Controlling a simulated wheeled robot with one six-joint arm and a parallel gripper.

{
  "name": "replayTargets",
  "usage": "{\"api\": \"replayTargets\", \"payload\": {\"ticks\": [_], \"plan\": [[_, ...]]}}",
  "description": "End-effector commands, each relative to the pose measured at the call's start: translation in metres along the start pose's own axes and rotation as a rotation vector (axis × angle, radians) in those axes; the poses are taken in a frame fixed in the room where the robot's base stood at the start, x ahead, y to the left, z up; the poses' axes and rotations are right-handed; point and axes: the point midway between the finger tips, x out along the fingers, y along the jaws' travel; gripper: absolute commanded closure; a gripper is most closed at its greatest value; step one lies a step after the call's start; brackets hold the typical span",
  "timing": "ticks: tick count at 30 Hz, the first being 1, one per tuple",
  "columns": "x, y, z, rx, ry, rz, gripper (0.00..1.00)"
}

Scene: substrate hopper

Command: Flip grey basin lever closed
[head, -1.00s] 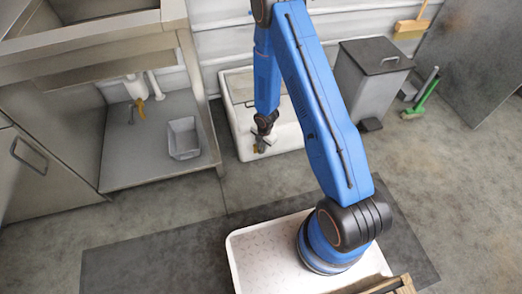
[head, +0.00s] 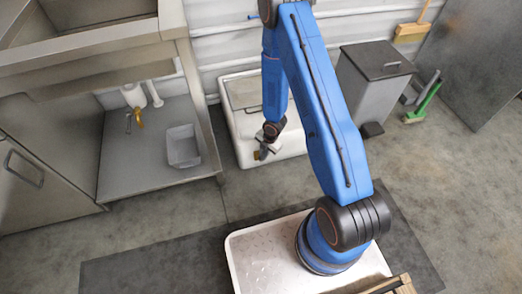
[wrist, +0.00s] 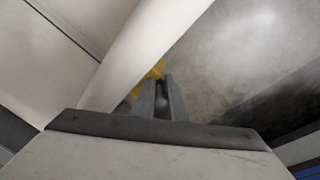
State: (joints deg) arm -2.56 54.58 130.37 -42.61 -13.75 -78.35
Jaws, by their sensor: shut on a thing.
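My gripper (head: 263,154) hangs low at the front of a white trough (head: 240,138) in the head view. A small yellow-brown piece (head: 257,155) shows at its fingertips. In the wrist view the two grey fingers (wrist: 162,98) are close together, with a yellow part (wrist: 155,70) at their tips. My gripper is shut on this part; the fingers hide much of it. A grey basin (head: 183,147) stands on the cabinet shelf, left of my gripper. Which lever belongs to which basin is unclear.
A pale edge or pipe (wrist: 145,45) passes close by the fingers in the wrist view. A grey lidded bin (head: 372,88) stands right of the trough, with a green brush (head: 423,103) beyond it. The floor (head: 165,215) in front of the cabinet is clear.

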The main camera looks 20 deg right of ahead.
Motion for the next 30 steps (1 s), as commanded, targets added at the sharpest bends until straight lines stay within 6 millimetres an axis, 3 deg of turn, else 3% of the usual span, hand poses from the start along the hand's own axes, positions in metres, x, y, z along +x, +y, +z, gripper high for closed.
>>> {"api": "replayTargets", "payload": {"ticks": [24,25,30], "plan": [[-0.0001,-0.0077,-0.0013,0.012,0.120,0.077,1.00],[-0.0001,-0.0077,-0.0013,0.012,0.120,0.077,0.84],[0.0001,-0.0079,-0.0016,0.012,0.120,0.077,0.81]]}}
